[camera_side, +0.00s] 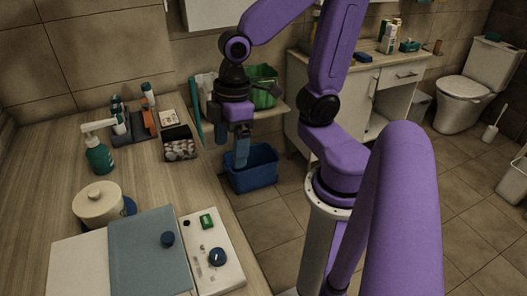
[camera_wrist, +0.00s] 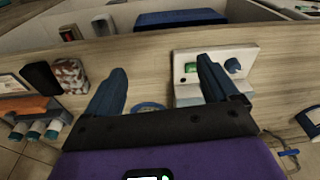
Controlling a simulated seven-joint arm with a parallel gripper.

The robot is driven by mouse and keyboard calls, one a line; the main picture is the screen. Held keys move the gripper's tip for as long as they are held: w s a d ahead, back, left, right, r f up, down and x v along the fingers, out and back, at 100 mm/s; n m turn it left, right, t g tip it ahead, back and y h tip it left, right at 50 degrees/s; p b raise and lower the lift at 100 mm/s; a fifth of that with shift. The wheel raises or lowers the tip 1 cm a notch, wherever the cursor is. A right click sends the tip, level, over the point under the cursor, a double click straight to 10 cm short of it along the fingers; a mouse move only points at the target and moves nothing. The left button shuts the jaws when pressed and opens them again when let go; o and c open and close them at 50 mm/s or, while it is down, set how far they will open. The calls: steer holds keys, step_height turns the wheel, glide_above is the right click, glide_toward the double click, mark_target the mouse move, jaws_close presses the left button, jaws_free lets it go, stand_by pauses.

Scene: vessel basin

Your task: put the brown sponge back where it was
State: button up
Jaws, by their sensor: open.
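I cannot single out the brown sponge for certain. An orange-brown piece (camera_side: 150,123) stands at the dark holder with bottles on the left counter. It also shows in the wrist view (camera_wrist: 30,106). A small brown block (camera_side: 437,47) sits far off on the back cabinet. My gripper (camera_side: 240,158) points down in front of the blue bin (camera_side: 252,170) in the side view, beside the counter's edge. In the wrist view my gripper (camera_wrist: 160,78) has its two blue fingers wide apart with nothing between them.
A mottled dark box (camera_side: 180,145) stands near the counter edge. A pump bottle (camera_side: 98,155), a lidded jar (camera_side: 99,203) and a blue-grey folder (camera_side: 148,252) lie along the counter. A green basket (camera_side: 262,88) stands behind.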

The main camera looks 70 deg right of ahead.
steer(key=s+n+h, duration=0.1)
steer(key=s+n, duration=0.1)
steer(key=s, duration=0.5)
steer(key=shift+s+d+f, duration=0.2)
steer(key=shift+s+f, duration=0.05)
steer(key=shift+f, duration=0.1)
stand_by(0.9)
